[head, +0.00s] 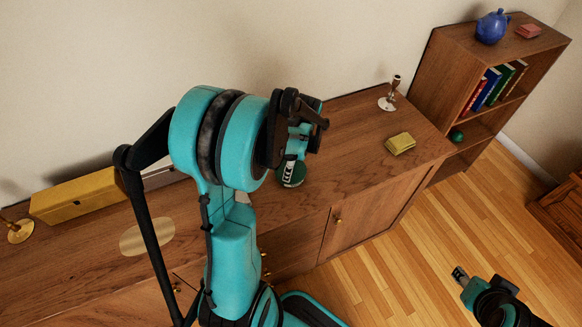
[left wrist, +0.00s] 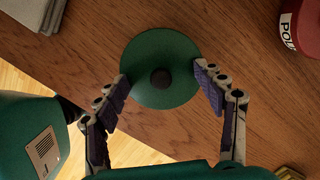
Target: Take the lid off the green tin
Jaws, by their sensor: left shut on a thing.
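The green tin (head: 291,173), with a pale label on its side, stands on the wooden cabinet top below my left gripper in the head view. In the left wrist view its round green lid (left wrist: 150,52) with a dark knob is seen from above and hides whatever is under it. My left gripper (head: 300,148) has a finger at each side of the lid's rim and is shut on it. I cannot tell whether the lid is seated on or clear of the tin. My right gripper (head: 461,276) is low at the right, away from the cabinet; its jaw opening is unclear.
A red tin (left wrist: 307,28) stands close by in the left wrist view. The cabinet top (head: 345,150) also bears a candlestick (head: 389,97), a small yellow block (head: 400,143) and a long yellow box (head: 78,199). A bookshelf (head: 450,60) stands at the right. My left arm hides the middle.

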